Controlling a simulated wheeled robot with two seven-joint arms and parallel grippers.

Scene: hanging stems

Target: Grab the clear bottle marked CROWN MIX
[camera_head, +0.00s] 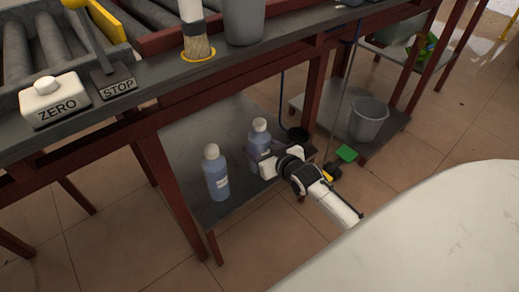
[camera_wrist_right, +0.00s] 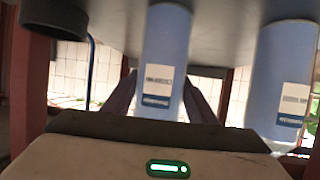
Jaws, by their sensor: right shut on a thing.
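Two see-through bottles with blue contents and white caps stand upright on the lower shelf (camera_head: 190,145). The bottle on the right (camera_head: 260,129) is between the fingers of my right gripper (camera_head: 258,158). In the right wrist view, which is upside down, this bottle (camera_wrist_right: 166,45) sits centred between the two fingers (camera_wrist_right: 163,100), and the gripper is shut on it. The other bottle (camera_head: 216,178) stands apart to the left; it also shows in the right wrist view (camera_wrist_right: 284,75). Both carry white and blue labels whose words are too small to read. My left gripper is out of view.
A black round container (camera_head: 297,134) stands just right of the held bottle. The worktop (camera_head: 150,80) above carries a brush (camera_head: 196,40) and ZERO block (camera_head: 54,100). Red legs frame the shelf.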

